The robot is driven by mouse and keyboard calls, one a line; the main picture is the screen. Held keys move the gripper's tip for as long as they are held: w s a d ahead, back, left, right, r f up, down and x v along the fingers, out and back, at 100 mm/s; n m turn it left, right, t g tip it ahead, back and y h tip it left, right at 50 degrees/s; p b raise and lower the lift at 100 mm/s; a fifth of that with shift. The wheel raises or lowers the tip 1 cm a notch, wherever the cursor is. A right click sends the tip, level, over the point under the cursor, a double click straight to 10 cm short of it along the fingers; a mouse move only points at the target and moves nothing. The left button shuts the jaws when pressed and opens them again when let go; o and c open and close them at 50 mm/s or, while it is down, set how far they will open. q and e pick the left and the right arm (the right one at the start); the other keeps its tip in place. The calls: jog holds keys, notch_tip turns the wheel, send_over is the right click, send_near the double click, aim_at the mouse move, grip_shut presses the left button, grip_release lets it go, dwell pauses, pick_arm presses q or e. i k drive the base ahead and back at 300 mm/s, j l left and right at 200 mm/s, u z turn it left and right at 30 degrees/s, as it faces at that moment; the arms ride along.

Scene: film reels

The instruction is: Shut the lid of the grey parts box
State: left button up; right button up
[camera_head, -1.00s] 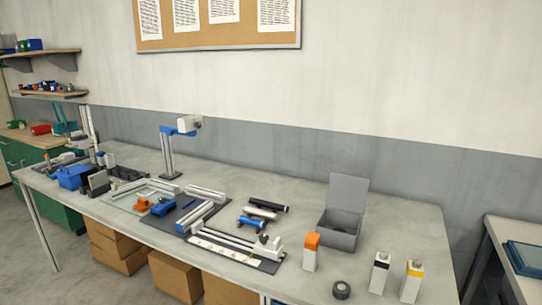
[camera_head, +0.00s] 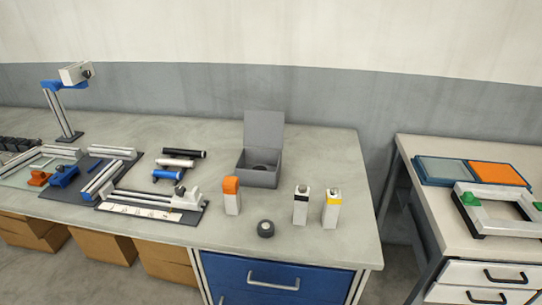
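The grey parts box (camera_head: 257,179) stands on the workbench near its right part. Its lid (camera_head: 264,130) is open and stands upright at the back of the box. Something dark and round (camera_head: 262,168) shows inside the box, partly hidden by the front wall. Neither of my grippers shows in the head view.
In front of the box on the workbench (camera_head: 330,169) stand an orange-capped bottle (camera_head: 231,196), a black-banded bottle (camera_head: 301,206), a yellow-banded bottle (camera_head: 331,209) and a dark roll (camera_head: 265,228). Rollers (camera_head: 175,163) lie to its left. A second table (camera_head: 408,153) stands right, across a gap.

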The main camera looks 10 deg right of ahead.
aim_at(262, 129)
jog(key=i+l+z, duration=0.2)
jog(key=i, duration=0.25)
jog(key=i+j+u, duration=0.1)
jog(key=j+u, duration=0.15)
jog(key=i+j+u, duration=0.1)
jog(key=j+u, duration=0.2)
jog(key=i+j+u, duration=0.25)
jog(key=k+j, duration=0.05)
